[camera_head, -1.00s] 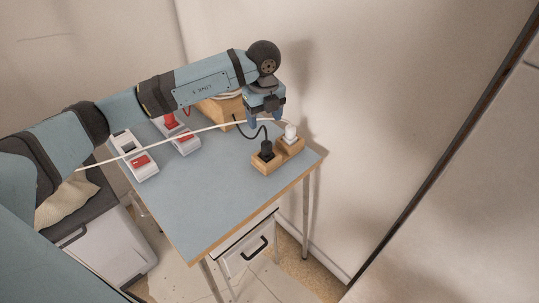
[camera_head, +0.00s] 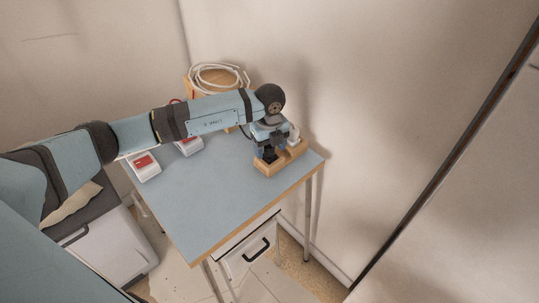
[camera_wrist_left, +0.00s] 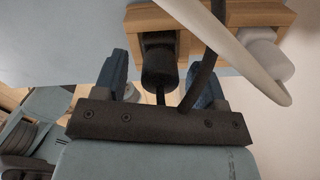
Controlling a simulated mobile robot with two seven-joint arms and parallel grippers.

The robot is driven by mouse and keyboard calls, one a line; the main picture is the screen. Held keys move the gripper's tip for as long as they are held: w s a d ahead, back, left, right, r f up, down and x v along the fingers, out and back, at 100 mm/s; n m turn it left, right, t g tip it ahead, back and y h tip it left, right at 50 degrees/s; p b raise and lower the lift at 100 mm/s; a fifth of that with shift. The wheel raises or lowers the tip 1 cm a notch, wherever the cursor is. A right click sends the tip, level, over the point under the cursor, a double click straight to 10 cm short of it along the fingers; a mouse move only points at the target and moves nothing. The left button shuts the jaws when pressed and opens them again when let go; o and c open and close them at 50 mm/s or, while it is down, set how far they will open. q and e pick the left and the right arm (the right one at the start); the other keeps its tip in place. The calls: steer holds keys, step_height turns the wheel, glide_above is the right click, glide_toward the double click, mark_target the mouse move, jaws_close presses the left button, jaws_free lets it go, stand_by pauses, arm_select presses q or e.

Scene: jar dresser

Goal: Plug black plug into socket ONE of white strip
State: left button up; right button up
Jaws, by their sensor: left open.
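The black plug (camera_wrist_left: 158,68) stands in the wooden holder (camera_head: 292,160), with its black cord running toward my gripper. My left gripper (camera_head: 267,153) is down over the plug from above. In the left wrist view its fingers stand open on either side of the plug, with gaps visible. The head view mostly hides the plug behind the gripper. Two white units with red parts lie at the table's left: one nearer (camera_head: 145,167) and one farther (camera_head: 189,146), partly behind my arm. Their sockets cannot be made out. My right gripper is not in view.
A white plug (camera_head: 294,136) stands in the same holder, close beside my gripper; it also shows in the left wrist view (camera_wrist_left: 262,52). A white cable crosses that view. A coiled white cable (camera_head: 218,77) lies on a wooden box behind. The tabletop's front (camera_head: 210,205) is clear.

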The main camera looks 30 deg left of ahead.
arm_select(q)
steer(key=c, duration=1)
steer(key=shift+r, duration=0.1)
steer(key=shift+c, duration=0.2)
